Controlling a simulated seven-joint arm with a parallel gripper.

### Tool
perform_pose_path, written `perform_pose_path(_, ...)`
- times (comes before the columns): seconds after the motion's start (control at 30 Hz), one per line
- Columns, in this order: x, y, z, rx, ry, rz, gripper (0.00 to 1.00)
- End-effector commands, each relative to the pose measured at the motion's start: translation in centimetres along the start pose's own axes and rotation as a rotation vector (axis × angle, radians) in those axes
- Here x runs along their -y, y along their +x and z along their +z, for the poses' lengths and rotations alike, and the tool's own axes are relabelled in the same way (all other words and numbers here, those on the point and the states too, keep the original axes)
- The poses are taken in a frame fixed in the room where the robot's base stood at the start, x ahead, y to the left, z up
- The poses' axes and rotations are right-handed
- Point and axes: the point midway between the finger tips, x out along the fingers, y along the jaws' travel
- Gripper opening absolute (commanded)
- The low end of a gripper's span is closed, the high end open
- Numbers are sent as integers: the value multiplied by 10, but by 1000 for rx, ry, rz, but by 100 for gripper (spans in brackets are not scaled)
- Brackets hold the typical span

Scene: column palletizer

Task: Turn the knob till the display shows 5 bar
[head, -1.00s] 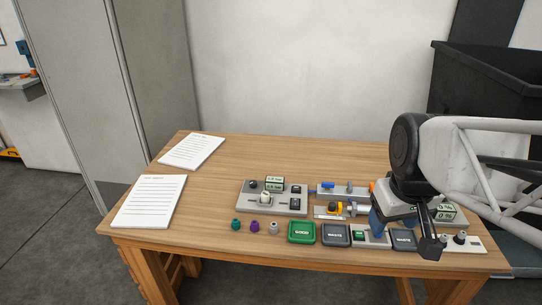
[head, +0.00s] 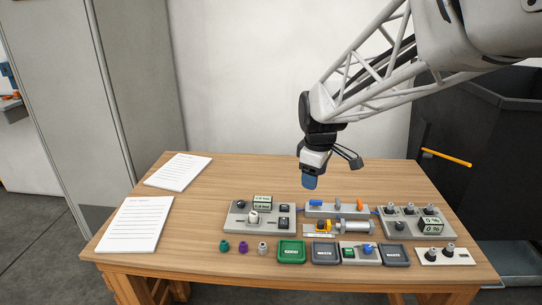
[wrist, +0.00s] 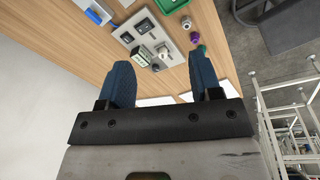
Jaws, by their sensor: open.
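A grey panel (head: 232,221) on the left of the table's equipment row carries a small display (head: 262,202), a white knob (head: 253,217), a black knob (head: 241,205) and two dark switches. The display's digits are too small to read surely. In the wrist view the same panel (wrist: 176,43) lies beyond the fingers, with the display (wrist: 141,54) and the white knob (wrist: 163,50) between them. My gripper (head: 310,182) is open and empty, pointing down above the table, behind and right of this panel. Its two blue fingers (wrist: 162,80) are spread apart, touching nothing.
Nearby are a panel with blue and orange handles (head: 325,211), a three-knob panel with a display (head: 411,218), a green tray (head: 291,252), grey trays and loose green, purple and grey caps. Papers (head: 135,224) lie left. The table's back middle is clear.

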Motion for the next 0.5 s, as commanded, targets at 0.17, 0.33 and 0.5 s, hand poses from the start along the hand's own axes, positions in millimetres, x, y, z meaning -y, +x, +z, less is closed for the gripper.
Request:
perform_pose_path(0.17,-22,22,-40,6,-156,-17,58)
perform_pose_path(0.33,-40,44,-77,10,-306,-32,58)
perform_pose_path(0.5,-55,70,-115,12,-456,-48,58)
